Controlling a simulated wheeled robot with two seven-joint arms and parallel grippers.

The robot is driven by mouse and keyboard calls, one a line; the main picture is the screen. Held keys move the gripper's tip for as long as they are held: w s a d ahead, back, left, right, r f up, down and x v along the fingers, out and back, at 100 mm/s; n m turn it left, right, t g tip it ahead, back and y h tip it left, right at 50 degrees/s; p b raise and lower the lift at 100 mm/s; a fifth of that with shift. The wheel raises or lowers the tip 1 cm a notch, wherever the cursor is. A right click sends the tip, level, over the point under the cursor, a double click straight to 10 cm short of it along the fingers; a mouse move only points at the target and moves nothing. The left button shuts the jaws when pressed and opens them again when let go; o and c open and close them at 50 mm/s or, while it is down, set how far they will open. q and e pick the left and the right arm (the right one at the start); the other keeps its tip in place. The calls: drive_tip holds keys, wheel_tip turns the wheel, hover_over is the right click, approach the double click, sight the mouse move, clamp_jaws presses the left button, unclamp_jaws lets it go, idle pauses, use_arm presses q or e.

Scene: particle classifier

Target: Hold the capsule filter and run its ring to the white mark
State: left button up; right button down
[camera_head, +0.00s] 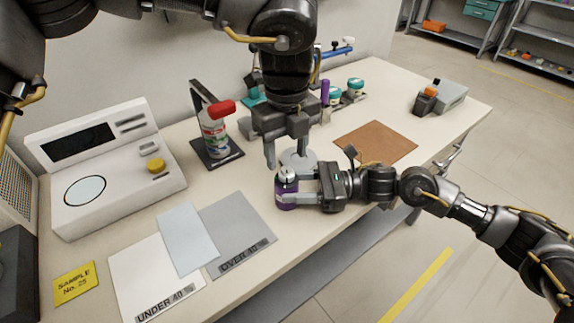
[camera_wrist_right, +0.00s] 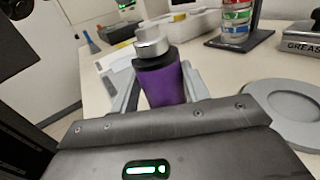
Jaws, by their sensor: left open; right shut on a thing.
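The capsule filter (camera_head: 287,192) is a small purple cylinder with a dark collar and a pale, silvery ring (camera_head: 286,174) on top. In the right wrist view the purple body (camera_wrist_right: 163,84) stands between my fingers, with the metallic ring (camera_wrist_right: 152,42) above it. My right gripper (camera_head: 283,197) is shut on the purple body near the table's front edge. My left gripper (camera_head: 286,155) is open, pointing down just above and behind the filter, apart from it. No white mark can be made out on the filter.
A grey round base (camera_head: 299,159) lies behind the filter. Grey and white sheets (camera_head: 238,225) lie at front left, beside a white instrument (camera_head: 105,170). A brown mat (camera_head: 376,142) lies at right.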

sight(287, 170)
use_arm(q)
drive_tip(key=shift+f, duration=2.2)
